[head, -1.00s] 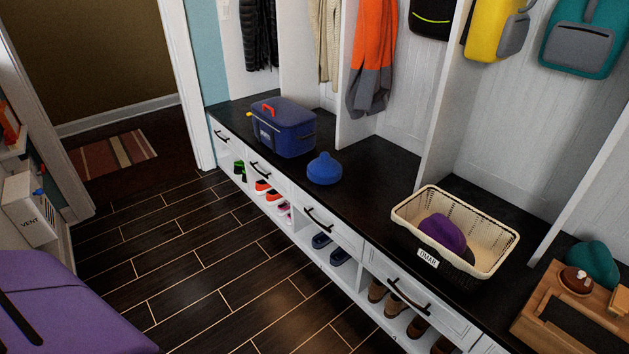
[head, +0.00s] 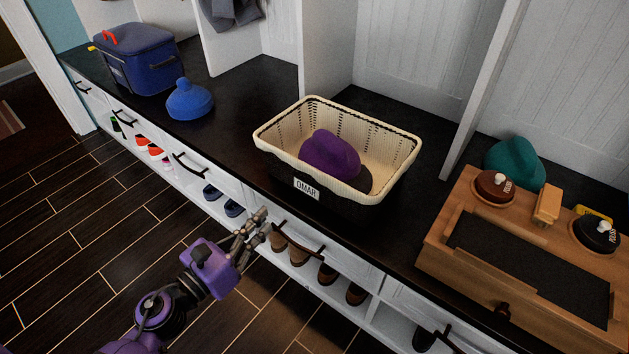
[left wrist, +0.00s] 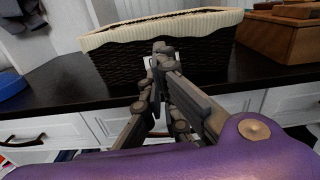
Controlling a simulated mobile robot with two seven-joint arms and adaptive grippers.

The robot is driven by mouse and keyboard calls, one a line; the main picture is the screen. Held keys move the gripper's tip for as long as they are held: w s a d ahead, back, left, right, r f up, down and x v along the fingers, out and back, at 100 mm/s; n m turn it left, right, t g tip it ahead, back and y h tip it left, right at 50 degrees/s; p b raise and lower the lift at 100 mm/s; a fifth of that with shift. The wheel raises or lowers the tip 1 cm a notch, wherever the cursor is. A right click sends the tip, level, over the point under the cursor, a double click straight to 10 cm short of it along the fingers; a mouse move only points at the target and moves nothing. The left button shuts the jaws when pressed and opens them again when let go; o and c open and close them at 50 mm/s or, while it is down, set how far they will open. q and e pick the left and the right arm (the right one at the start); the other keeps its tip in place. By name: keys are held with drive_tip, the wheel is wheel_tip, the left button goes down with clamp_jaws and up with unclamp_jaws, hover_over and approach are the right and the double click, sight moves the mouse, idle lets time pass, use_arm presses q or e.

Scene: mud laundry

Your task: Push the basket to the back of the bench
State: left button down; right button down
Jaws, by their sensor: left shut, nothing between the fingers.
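The basket (head: 390,190) is a cream-rimmed, dark woven one with a white "OMAR" label on its front. It stands on the black bench top (head: 235,150), near the front edge, with a purple hat (head: 330,153) inside. In the left wrist view the basket (left wrist: 110,62) fills the upper middle, its front facing me. My left gripper (head: 259,222) is in front of the bench, below and left of the basket. Its fingers (left wrist: 160,52) are shut and empty, and overlap the basket's label in the wrist view; I cannot tell contact there. My right gripper is not in view.
A wooden box (head: 450,235) with brushes stands right of the basket, and a teal hat (head: 515,162) behind that box. A blue hat (head: 189,100) and a blue cooler (head: 135,58) are to the left. A white divider (head: 328,50) rises behind the basket.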

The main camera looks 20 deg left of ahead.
use_arm(q)
drive_tip(key=p, duration=0.1)
approach(306, 178)
drive_tip(key=shift+m, duration=0.4)
drive_tip(key=x, duration=0.7)
drive_tip(key=shift+s, duration=0.1)
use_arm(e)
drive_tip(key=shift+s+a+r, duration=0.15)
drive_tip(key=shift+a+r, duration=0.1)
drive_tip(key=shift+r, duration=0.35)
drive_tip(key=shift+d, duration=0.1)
